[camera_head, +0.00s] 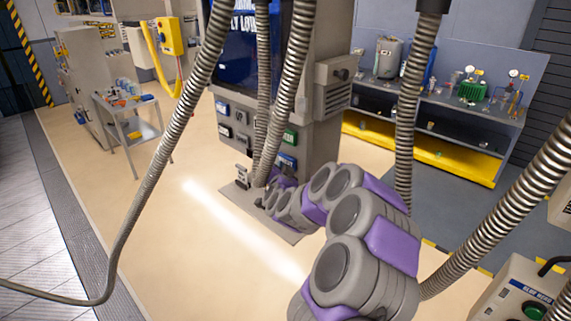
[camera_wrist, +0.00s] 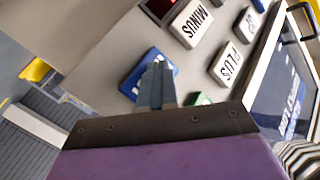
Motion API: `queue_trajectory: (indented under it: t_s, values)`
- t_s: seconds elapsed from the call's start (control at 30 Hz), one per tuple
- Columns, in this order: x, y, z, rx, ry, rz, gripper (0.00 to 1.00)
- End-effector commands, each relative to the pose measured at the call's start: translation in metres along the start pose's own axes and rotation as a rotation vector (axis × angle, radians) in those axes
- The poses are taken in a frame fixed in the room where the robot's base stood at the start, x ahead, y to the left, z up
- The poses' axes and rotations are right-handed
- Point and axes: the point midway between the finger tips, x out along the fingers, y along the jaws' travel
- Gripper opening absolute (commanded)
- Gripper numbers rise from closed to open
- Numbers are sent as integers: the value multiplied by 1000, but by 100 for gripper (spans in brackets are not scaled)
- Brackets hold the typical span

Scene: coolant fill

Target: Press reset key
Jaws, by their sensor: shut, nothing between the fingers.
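In the wrist view, a blue key (camera_wrist: 132,82) sits on the machine's sloped grey panel. Its lettering is mostly hidden by my fingers, so I cannot read whether it is the reset key. My gripper (camera_wrist: 157,72) is shut and empty, with its fingertips over the blue key; I cannot tell whether they touch it. A white MINUS key (camera_wrist: 193,22) and a white PLUS key (camera_wrist: 228,63) lie above and to the right. A green key (camera_wrist: 200,99) is partly hidden beside the fingers. In the head view, my arm reaches toward the machine's lower front, and the fingertips are not clear.
The machine's dark blue screen (camera_wrist: 283,95) is at the right of the wrist view. In the head view, ribbed hoses (camera_head: 264,90) hang before the machine. A cart (camera_head: 130,118) stands left and a workbench (camera_head: 440,120) right.

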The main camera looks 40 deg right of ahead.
Motion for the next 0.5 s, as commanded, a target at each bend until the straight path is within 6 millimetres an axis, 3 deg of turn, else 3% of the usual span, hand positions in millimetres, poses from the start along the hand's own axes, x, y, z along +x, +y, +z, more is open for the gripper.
queue_trajectory:
  t_s: [0.5]
  values:
    - [4,3,-2,0,0,0,0]
